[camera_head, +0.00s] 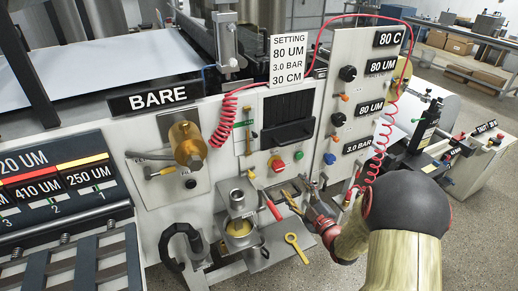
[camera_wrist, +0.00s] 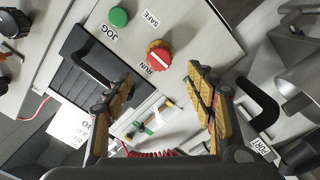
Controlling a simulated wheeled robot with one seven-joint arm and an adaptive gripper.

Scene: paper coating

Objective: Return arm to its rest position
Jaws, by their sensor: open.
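My gripper (camera_head: 300,196) is in front of the machine's front panel, low and right of centre in the head view. In the wrist view my gripper (camera_wrist: 160,112) has its two tan-padded fingers wide apart, with nothing held between them. My arm (camera_head: 385,225) reaches in from the lower right, its dark rounded joint and pale link covering part of the machine's right side. In the wrist view, the red selector knob (camera_wrist: 159,56) marked RUN and the green JOG button (camera_wrist: 118,17) lie beyond the fingers.
A metal cup fixture (camera_head: 238,230) and a yellow wrench (camera_head: 297,250) are close left of and below my gripper. A brass fitting (camera_head: 187,145) sticks out further left. A red coiled hose (camera_head: 376,155) hangs close to my arm. Open floor (camera_head: 475,240) lies at the right.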

